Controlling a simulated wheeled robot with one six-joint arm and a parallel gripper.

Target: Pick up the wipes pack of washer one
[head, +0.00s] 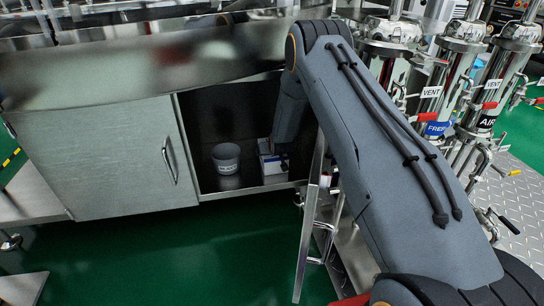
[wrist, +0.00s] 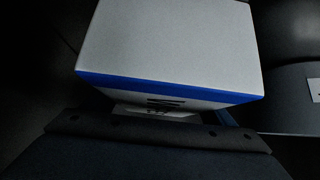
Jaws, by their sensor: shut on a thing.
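The wipes pack (head: 270,162) is a white box with a blue band, inside the open cabinet under the counter. In the wrist view the wipes pack (wrist: 165,45) fills the upper middle, its pale top and blue edge facing the camera; the dark print below is partly hidden. My arm reaches down into the cabinet, and my gripper (wrist: 160,130) is shut on the pack. The fingertips are mostly hidden in the dark. Whether the pack is clear of the cabinet floor cannot be told.
A grey bucket (head: 226,158) with a label stands just left of the pack; it also shows in the wrist view (wrist: 290,95). The cabinet's open door (head: 310,215) stands at right, close to my arm. The counter (head: 150,65) overhangs the opening. Green floor in front is clear.

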